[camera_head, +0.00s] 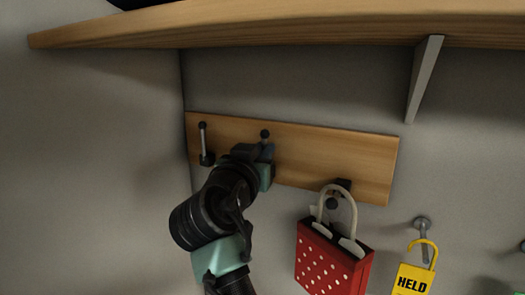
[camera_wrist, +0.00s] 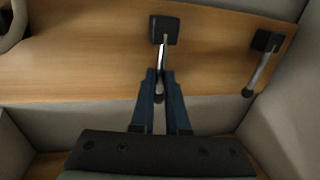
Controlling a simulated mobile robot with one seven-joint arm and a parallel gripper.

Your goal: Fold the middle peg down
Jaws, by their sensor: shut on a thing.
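A wooden peg board (camera_head: 325,157) is fixed to the wall. In the head view, the middle peg (camera_head: 265,133) shows only its dark knob above my gripper (camera_head: 264,155); my gripper hides its base. In the wrist view, the middle peg (camera_wrist: 162,48) has a dark square base and a thin metal rod. The blue fingers of my gripper (camera_wrist: 162,88) are shut on this rod near its knob. The left peg (camera_head: 204,145) stands upright, its knob above its base. It also shows at the right of the wrist view (camera_wrist: 259,70).
A red dotted bag (camera_head: 333,262) hangs by its handle at the right peg (camera_head: 343,185). A yellow padlock-shaped tag (camera_head: 413,280) hangs from a wall hook (camera_head: 423,228). A wooden shelf (camera_head: 280,22) with a bracket (camera_head: 424,78) runs above the board. The left wall is bare.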

